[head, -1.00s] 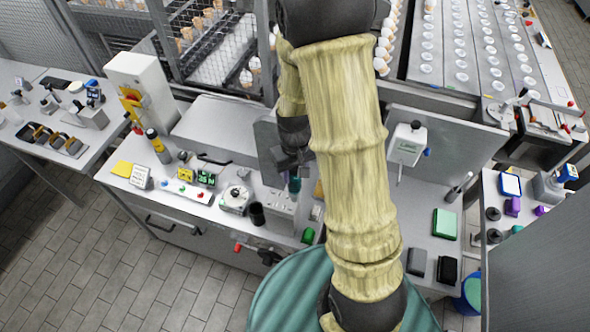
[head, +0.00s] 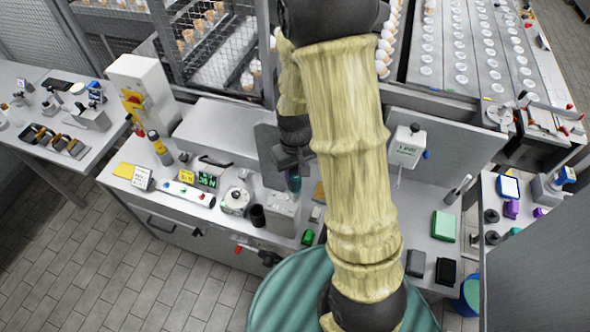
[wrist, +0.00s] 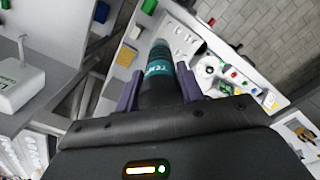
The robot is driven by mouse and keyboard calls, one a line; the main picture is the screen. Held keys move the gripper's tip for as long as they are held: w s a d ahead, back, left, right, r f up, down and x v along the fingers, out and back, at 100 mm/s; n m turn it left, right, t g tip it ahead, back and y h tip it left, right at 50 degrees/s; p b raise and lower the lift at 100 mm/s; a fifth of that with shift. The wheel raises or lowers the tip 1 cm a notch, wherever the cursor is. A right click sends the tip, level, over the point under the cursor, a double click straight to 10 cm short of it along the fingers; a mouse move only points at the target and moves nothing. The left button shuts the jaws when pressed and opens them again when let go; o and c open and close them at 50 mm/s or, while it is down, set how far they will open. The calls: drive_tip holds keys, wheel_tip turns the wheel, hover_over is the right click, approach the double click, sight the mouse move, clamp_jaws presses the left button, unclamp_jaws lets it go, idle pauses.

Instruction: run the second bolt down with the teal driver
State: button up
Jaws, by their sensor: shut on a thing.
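My gripper (head: 292,162) is shut on the teal driver (head: 293,182), over a grey block fixture (head: 283,214) on the bench. In the wrist view the driver (wrist: 160,68) sits between the two purple fingers (wrist: 160,92), its far end toward the pale fixture (wrist: 185,38). Small dark spots show on the fixture, but I cannot tell which is the second bolt. Whether the driver's tip touches a bolt is hidden by the driver itself.
Left of the fixture stand a black cup (head: 257,215) and a white round device (head: 235,201). A green block (head: 308,237) lies at its front right. A white gauge box (head: 407,147) stands right of my arm.

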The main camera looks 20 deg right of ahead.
drive_tip(key=shift+w+r+p, duration=0.1)
drive_tip(key=shift+r+p, duration=1.75)
drive_tip(key=shift+r, duration=0.6)
drive_tip(key=shift+s, duration=0.2)
drive_tip(key=shift+w, duration=0.1)
